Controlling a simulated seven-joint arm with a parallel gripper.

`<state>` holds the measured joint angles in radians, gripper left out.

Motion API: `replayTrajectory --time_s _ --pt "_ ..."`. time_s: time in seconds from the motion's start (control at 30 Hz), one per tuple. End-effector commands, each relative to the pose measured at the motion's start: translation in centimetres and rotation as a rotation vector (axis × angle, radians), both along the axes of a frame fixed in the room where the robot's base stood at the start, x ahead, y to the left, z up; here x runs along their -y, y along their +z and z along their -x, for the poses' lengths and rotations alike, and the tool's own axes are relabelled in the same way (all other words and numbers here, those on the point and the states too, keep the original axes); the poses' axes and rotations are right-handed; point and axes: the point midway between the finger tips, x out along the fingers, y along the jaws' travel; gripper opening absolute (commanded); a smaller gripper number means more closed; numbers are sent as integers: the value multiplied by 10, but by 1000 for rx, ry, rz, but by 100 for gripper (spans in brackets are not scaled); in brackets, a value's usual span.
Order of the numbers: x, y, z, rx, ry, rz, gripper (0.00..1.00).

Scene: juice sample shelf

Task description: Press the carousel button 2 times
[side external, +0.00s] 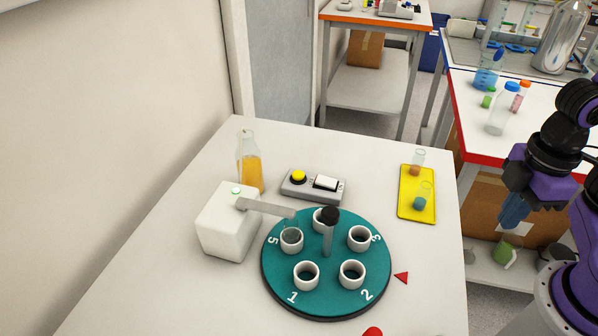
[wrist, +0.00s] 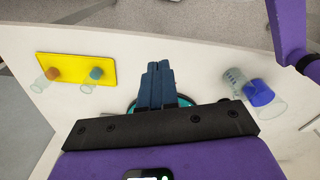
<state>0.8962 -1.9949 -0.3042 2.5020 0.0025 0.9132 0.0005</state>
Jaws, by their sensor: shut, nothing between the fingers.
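A grey control box (side external: 313,192) stands behind the carousel. The teal carousel (side external: 327,282) has several white cup holders, printed numbers and a black-knobbed centre post (side external: 329,216). My gripper (side external: 513,214) is at the right, beyond the table's right edge and well apart from the control box. In the wrist view its dark blue fingers (wrist: 157,72) are together and empty, hiding most of the carousel. The control box is not visible there.
A white dispenser (side external: 228,222) reaches its arm over the carousel near 5. An orange juice bottle (side external: 250,166) stands behind it. A yellow tray (side external: 406,206) with two vials lies between my gripper and the control box. A red triangle (side external: 401,277) lies beside the carousel.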

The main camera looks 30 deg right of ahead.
Motion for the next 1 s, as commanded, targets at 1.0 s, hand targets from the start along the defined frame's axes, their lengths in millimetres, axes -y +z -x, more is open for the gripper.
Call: replayTrajectory --time_s 1.0 --pt "-158 6 -158 9 -600 -446 0"
